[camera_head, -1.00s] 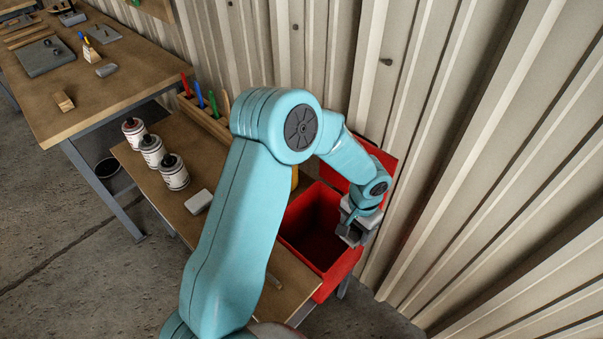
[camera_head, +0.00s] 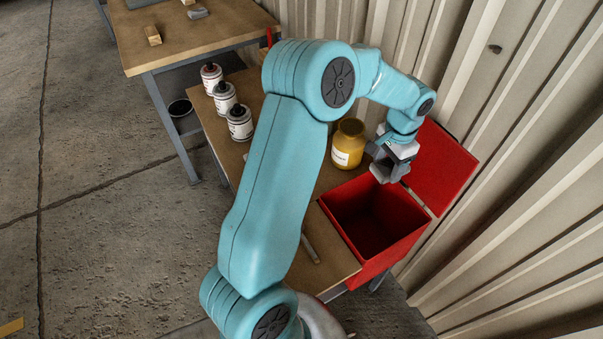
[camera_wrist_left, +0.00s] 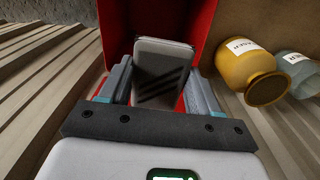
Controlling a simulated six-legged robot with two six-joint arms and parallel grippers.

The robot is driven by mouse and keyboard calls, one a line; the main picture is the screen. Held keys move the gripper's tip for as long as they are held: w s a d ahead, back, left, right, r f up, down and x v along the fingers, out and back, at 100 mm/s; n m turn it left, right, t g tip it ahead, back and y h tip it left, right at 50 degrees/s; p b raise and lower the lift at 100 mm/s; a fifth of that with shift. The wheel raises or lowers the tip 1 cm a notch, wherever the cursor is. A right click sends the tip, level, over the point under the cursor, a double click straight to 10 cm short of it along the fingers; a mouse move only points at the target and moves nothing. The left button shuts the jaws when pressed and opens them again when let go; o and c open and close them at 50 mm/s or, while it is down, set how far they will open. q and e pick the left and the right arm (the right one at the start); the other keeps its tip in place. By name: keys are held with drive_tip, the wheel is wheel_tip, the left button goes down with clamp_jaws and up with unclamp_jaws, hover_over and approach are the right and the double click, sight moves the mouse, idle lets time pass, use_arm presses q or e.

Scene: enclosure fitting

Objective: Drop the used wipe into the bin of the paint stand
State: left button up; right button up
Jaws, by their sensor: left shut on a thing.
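My left gripper (camera_head: 386,174) is over the back part of the red bin (camera_head: 388,257), in front of its open lid (camera_head: 447,168). The bin hangs at the end of the paint stand (camera_head: 330,262), and its inside looks dark and empty. In the left wrist view, my left gripper (camera_wrist_left: 163,82) is shut on the used wipe (camera_wrist_left: 164,58), a pale grey rounded pad with dark streaks. The wipe sticks out between the fingers, with the red bin (camera_wrist_left: 205,22) behind it. My right gripper is not in view.
A yellow jar (camera_head: 348,143) stands on the stand close to the gripper. Several paint cans (camera_head: 239,122) stand in a row behind my left arm. A thin stick (camera_head: 310,248) lies near the bin. The corrugated wall (camera_head: 540,190) is close on the right. A workbench (camera_head: 190,40) stands farther back.

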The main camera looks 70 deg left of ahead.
use_arm(q)
drive_tip(key=shift+a+f, duration=0.1)
drive_tip(key=shift+f, duration=0.45)
drive_tip(key=shift+r, duration=0.1)
drive_tip(key=o, duration=1.1)
drive_tip(key=shift+r, duration=0.1)
wheel_tip(320, 180, up, 16)
drive_tip(key=shift+r, duration=0.1)
